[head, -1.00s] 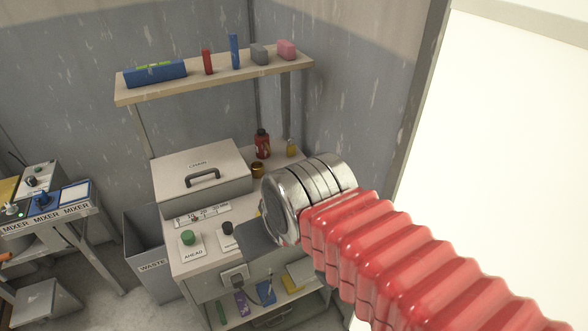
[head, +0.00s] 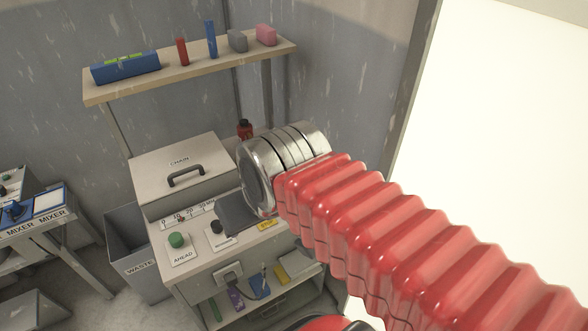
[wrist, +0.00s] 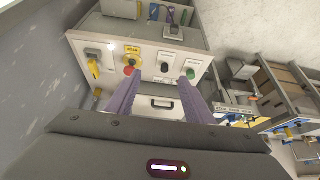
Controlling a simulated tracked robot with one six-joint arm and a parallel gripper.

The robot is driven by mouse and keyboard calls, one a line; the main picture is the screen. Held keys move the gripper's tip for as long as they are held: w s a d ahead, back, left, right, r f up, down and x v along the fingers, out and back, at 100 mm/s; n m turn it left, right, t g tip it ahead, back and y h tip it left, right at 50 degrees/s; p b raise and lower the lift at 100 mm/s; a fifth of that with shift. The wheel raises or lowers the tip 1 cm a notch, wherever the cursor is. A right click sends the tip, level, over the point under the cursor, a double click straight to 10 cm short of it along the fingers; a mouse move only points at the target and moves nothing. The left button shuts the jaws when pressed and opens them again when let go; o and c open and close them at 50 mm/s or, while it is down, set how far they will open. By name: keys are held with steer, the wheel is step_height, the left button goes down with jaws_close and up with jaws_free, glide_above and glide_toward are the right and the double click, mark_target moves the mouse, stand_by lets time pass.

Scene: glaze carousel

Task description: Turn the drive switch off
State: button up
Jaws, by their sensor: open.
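A grey control box with a bench top (head: 200,262) stands ahead. No label reading "drive" is legible. A small grey switch plate (head: 228,273) is on its front face; it also shows in the wrist view (wrist: 174,31), and its setting is too small to tell. On the top are a green AHEAD button (head: 176,240), a black button (head: 217,227) and, in the wrist view, a red knob on yellow (wrist: 130,69). My gripper (wrist: 160,80) is open and empty, its purple fingers apart above the top. In the head view its fingers are hidden.
A CHAIN box (head: 180,160) with a handle stands on the top, behind the buttons. A shelf (head: 190,70) with several objects hangs above. A WASTE bin (head: 137,250) and mixer table (head: 40,225) stand to the left. A red bottle (head: 244,130) is at the back.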

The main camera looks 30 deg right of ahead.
steer(key=o, duration=0.9)
steer(key=w+d+r+m+g, duration=0.1)
steer(key=w+d+r+m, duration=0.1)
steer(key=w+d+m, duration=0.3)
steer(key=w, duration=0.3)
steer(key=shift+r+g+h, duration=0.2)
steer(key=shift+g+h, duration=0.1)
steer(key=shift+o, duration=0.9)
steer(key=w+d+m+g, duration=0.1)
steer(key=w+d+m, duration=0.3)
steer(key=w+d, duration=0.2)
steer(key=shift+w+f+m, duration=0.3)
steer(key=shift+w+f, duration=0.1)
steer(key=shift+w, duration=0.2)
steer(key=w+d+f+m+g, duration=0.1)
steer(key=w+d+f+m, duration=0.3)
steer(key=d, duration=0.4)
steer(key=w+d+f+m+g, duration=0.2)
steer(key=w+d+f+m, duration=0.2)
steer(key=d, duration=0.3)
steer(key=shift+w+d+f+m, duration=0.35)
steer(key=shift+w+f, duration=0.4)
steer(key=shift+w, duration=0.15)
steer(key=shift+f, duration=0.1)
step_height(320, 180, down, 14)
steer(key=shift+r, duration=0.2)
